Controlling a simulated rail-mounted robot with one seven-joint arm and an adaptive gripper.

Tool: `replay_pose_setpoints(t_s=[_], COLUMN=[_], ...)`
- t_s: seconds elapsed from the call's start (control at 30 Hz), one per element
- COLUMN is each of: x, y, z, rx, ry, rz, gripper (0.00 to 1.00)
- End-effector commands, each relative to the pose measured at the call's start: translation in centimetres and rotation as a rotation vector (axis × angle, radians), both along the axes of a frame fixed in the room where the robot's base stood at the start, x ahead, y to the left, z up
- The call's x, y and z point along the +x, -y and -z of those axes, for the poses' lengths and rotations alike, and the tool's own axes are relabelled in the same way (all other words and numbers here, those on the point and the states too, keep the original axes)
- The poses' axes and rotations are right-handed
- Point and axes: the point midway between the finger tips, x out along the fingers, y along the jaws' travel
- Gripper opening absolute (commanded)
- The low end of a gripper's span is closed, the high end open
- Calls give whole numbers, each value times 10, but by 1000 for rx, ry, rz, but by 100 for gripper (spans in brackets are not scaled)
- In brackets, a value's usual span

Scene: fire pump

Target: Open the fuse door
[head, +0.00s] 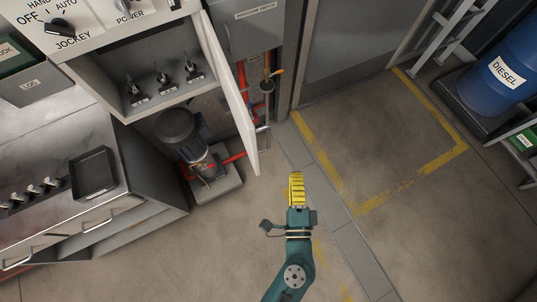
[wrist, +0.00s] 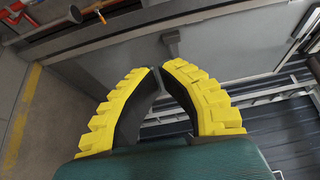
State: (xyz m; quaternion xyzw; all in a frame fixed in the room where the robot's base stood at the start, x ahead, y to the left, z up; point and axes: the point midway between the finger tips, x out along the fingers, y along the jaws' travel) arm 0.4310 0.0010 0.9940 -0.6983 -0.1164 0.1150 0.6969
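The fuse door (head: 232,95) is a pale panel hinged at the right side of the cabinet opening. It stands swung wide open, its free edge pointing towards the camera. The fuse compartment (head: 190,100) behind it is exposed, with several small black-based fittings (head: 163,78) inside. My gripper (head: 296,176) has yellow ribbed fingers and is over the floor, right of the door's lower end and apart from it. In the wrist view my gripper's fingertips (wrist: 159,68) come together with nothing between them. The door cannot be made out in the wrist view.
A motor pump (head: 186,140) with red pipes stands below the compartment. A grey workbench with a black tray (head: 93,174) is at left. A blue diesel drum (head: 503,65) and a ladder rack are at upper right. The floor around my gripper is clear.

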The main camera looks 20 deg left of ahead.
Motion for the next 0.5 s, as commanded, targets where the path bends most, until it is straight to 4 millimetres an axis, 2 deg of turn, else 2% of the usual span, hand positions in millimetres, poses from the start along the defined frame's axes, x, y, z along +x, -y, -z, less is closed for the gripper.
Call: replay_pose_setpoints(t_s=[0.07,0.17,0.27,0.4,0.5], x=[-2,-8,-20,-47,-65], y=[-4,-1,19,56,77], z=[3,26,63,111,128], rx=[-38,-216,-512,-964,-1286], ry=[-2,-53,-157,-343,-461], rz=[-22,-60,-110,-213,-314], gripper=[0,0,0,0,0])
